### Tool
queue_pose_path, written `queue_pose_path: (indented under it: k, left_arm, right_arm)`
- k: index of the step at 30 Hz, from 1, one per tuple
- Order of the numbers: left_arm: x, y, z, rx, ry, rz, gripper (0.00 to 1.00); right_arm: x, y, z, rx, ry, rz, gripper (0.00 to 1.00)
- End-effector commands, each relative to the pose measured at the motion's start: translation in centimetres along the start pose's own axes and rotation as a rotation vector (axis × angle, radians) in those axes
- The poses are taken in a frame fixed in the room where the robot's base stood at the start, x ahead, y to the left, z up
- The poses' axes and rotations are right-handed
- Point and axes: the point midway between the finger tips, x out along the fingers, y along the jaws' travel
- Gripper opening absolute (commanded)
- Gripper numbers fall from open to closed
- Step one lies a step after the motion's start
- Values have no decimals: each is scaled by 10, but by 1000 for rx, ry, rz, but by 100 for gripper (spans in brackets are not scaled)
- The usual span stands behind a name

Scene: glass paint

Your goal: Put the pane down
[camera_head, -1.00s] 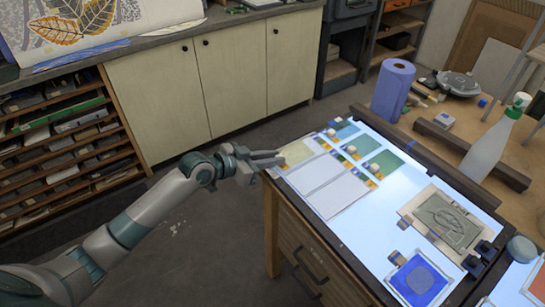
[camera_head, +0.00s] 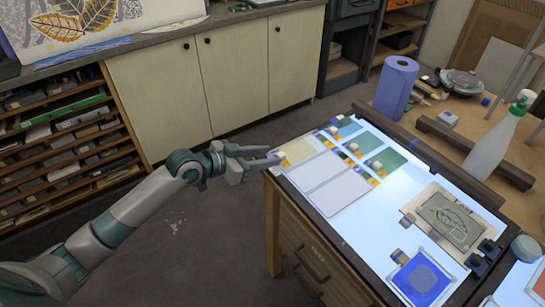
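A pale yellow glass pane (camera_head: 301,149) lies flat at the far left corner of the lit light table (camera_head: 398,218). It has a small pale knob at its left edge. My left gripper (camera_head: 274,157) is just left of this pane, at the table's edge, with its fingers apart near the knob. I cannot tell whether a fingertip touches the knob. Blue-green (camera_head: 343,130) and green panes (camera_head: 386,160) with knobs lie in the row behind. Two pale blank areas (camera_head: 338,192) lie in front of the yellow pane. My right gripper is not in view.
A blue pane (camera_head: 421,279) and a framed grey-green plate (camera_head: 449,219) lie nearer on the table. A blue paper roll (camera_head: 395,88), a dark bar (camera_head: 474,151) and a spray bottle (camera_head: 493,142) stand behind. Bare lit surface lies between the blank areas and the plate.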

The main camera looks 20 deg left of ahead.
Motion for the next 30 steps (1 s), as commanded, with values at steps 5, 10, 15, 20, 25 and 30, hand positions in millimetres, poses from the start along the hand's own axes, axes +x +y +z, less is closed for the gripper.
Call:
queue_pose_path:
  k: [5,10,15,20,25,30]
  left_arm:
    - [-31,0,4,4,-3,0,35]
    - [-59,0,4,3,-4,0,35]
    - [-77,0,2,1,-2,0,35]
    - [-86,0,1,-1,-1,1,35]
    - [-87,0,0,-1,-1,1,35]
    - [-87,0,0,-1,-1,1,35]
  right_arm:
    - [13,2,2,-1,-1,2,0]
    - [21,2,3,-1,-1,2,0]
    - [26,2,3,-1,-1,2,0]
    - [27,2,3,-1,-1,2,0]
    - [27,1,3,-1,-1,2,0]
    - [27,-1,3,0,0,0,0]
